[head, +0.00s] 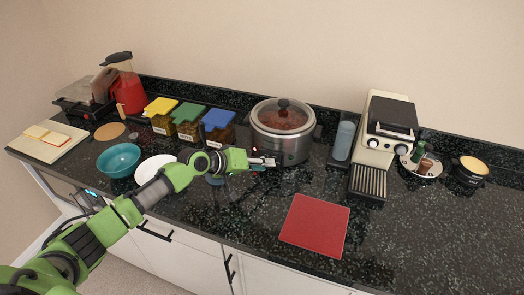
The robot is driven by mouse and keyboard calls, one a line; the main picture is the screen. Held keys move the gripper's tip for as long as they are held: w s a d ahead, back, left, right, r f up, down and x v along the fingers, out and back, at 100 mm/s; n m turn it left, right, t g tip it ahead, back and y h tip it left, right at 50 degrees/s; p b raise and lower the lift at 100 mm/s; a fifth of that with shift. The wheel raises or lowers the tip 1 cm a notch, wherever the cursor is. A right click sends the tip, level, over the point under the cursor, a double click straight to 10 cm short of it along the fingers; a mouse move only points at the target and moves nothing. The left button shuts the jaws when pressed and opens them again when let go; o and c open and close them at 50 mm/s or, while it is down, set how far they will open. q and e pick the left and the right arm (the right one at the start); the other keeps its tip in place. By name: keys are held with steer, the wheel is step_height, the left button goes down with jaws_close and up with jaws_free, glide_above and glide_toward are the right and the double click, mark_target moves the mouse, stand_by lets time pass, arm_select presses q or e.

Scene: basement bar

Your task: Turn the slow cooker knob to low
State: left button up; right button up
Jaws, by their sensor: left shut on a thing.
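The slow cooker (296,147) stands on the dark counter, a round silver pot with a glass lid and a dark lid knob. Reddish food shows through the lid. My left gripper (276,160) reaches in from the left and its fingertips are at the lower front left of the cooker. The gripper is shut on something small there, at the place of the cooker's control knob. The knob itself is hidden by the fingers, and its setting cannot be read. My right gripper is not in view.
A red board (315,226) lies in front of the cooker. Left are jars with coloured lids (188,113), a teal bowl (118,160) and a white plate (153,169). Right are a blue-grey bottle (344,140) and a coffee machine (376,150). The counter's right front is clear.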

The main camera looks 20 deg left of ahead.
arm_select(q)
steer(key=y+p, duration=0.1)
steer(key=p, duration=0.2)
steer(key=m+y+p, duration=0.1)
steer(key=p, duration=0.2)
steer(key=d+r+m+y+p, duration=0.1)
steer(key=p, duration=0.2)
steer(key=shift+g+y, duration=0.3)
steer(key=shift+y, duration=0.1)
steer(key=shift+d+f+m+y+p, duration=0.1)
steer(key=shift+f+m+y+p, duration=0.15)
steer(key=shift+m+y+p, duration=0.5)
steer(key=shift+f+y, duration=0.1)
steer(key=shift+y, duration=0.15)
steer(key=o, duration=1.1)
steer(key=shift+s, duration=0.1)
steer(key=d+v, duration=0.1)
steer(key=v, duration=1.1)
steer(key=shift+a, duration=0.5)
